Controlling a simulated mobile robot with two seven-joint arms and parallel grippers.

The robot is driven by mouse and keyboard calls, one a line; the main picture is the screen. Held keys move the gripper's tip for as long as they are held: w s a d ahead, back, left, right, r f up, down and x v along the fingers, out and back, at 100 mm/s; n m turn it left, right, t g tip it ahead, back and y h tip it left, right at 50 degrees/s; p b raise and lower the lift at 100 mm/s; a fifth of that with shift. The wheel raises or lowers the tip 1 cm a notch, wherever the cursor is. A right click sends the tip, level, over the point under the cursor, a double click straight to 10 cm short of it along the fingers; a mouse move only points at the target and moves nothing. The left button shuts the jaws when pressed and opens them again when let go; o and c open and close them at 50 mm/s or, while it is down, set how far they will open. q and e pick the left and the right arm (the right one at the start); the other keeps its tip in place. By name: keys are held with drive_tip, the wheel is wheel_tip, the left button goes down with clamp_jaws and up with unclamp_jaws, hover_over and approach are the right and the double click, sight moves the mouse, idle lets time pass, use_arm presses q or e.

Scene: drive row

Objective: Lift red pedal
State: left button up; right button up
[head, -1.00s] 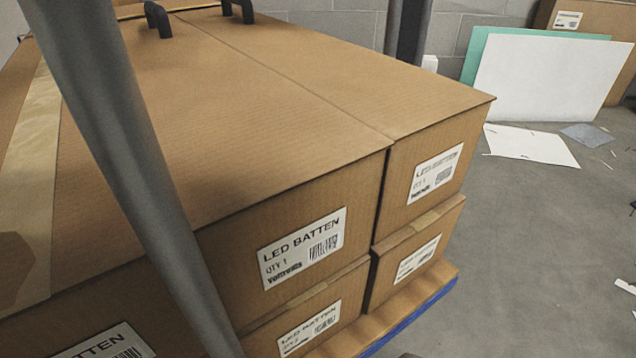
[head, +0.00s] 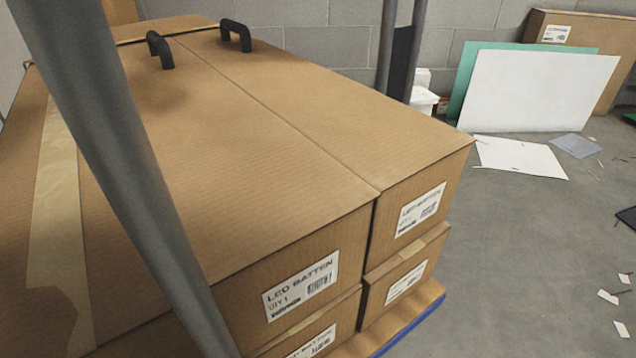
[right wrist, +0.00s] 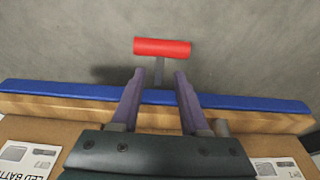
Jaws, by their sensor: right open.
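The red pedal (right wrist: 162,47) shows in the right wrist view as a short red bar on a grey stem, out past the blue edge of the loaded platform. My right gripper (right wrist: 158,76) is open, its two fingers pointing toward the pedal with the stem in line between their tips. The pedal's bar lies beyond the fingertips, and nothing is seen between the fingers. Whether the fingers touch the stem I cannot tell. The pedal is not seen in the head view. My left gripper is in neither view.
Stacked LED batten cartons (head: 230,150) fill the head view's left and middle. The platform's blue edge (right wrist: 60,92) crosses the right wrist view. A grey post (head: 125,150) stands in front. White board (head: 540,92) leans at the back wall. Grey floor (head: 520,260) is mostly free at right, with scraps.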

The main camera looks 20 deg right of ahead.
drive_tip(key=p+v, duration=0.3)
drive_tip(key=v, duration=0.1)
drive_tip(key=shift+r, duration=0.3)
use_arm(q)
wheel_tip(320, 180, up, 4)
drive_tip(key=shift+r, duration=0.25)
